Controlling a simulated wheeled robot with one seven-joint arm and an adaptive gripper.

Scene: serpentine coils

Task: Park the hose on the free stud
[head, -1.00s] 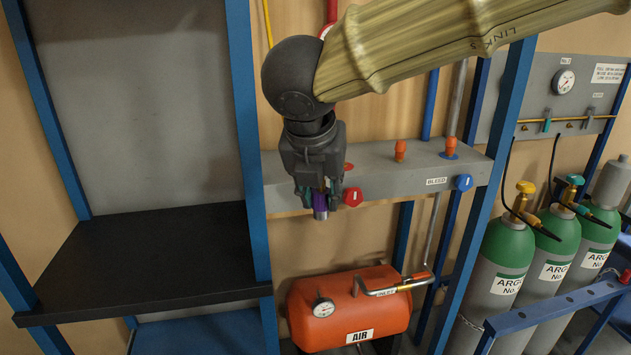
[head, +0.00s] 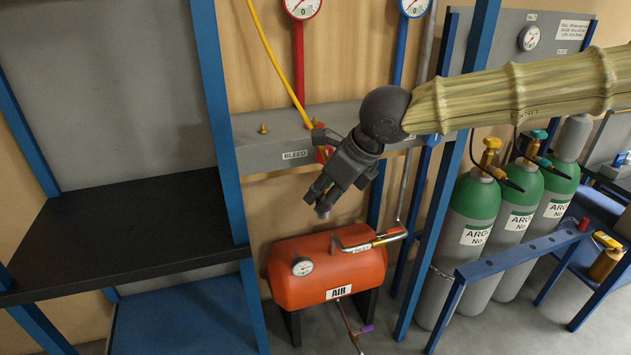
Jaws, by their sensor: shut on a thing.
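My gripper (head: 320,205) is tilted, its fingers pointing down and left, above the red air tank.
A red valve knob (head: 323,154) is close behind my gripper. The red air tank (head: 328,268) stands below. Blue posts (head: 222,120) flank this bay, with a black shelf (head: 110,230) at left and green-topped argon cylinders (head: 470,205) at right.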

